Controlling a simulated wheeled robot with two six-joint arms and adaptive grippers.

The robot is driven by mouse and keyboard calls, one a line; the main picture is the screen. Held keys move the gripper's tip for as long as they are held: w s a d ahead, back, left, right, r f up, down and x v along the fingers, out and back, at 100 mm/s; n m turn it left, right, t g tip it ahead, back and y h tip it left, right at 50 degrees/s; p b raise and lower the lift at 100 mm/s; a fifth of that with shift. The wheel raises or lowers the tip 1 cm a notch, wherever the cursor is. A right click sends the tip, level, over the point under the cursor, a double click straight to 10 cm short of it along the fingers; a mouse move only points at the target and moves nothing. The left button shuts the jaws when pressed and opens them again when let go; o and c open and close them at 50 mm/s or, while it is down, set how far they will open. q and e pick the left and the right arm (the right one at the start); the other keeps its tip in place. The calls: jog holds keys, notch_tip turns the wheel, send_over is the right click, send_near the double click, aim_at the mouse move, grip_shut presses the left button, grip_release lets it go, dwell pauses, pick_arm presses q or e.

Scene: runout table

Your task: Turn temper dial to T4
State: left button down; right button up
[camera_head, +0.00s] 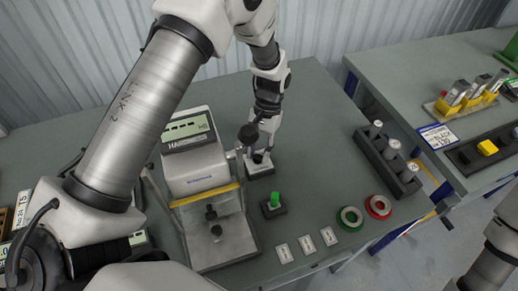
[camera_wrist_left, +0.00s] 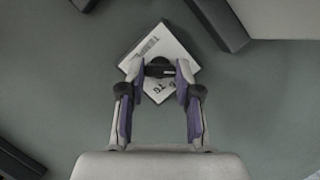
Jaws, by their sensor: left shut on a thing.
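The temper dial is a black knob (camera_wrist_left: 159,68) on a white marked plate (camera_wrist_left: 151,47); the plate also shows in the head view (camera_head: 260,171), just right of the hardness tester. My left gripper (camera_head: 261,155) reaches down over the dial from above. In the wrist view the left gripper (camera_wrist_left: 160,82) has its two fingers on either side of the knob, shut on it. The fingers and knob cover part of the plate, and I cannot read which mark the knob points to. My right gripper is not in view; a piece of arm shows at the lower right edge.
The hardness tester (camera_head: 195,165) stands close left of the dial. A small block with a green piece (camera_head: 273,203) sits in front of it. White cards (camera_head: 307,244), green and red rings (camera_head: 378,206) and a rack of cylinders (camera_head: 388,160) lie to the right.

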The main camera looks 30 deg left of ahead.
pick_arm(q)
jog(key=shift+s+f, duration=0.1)
jog(key=c, duration=0.8)
grip_release()
jog(key=v, duration=1.2)
jog(key=shift+w, duration=0.2)
jog(key=shift+f, duration=0.1)
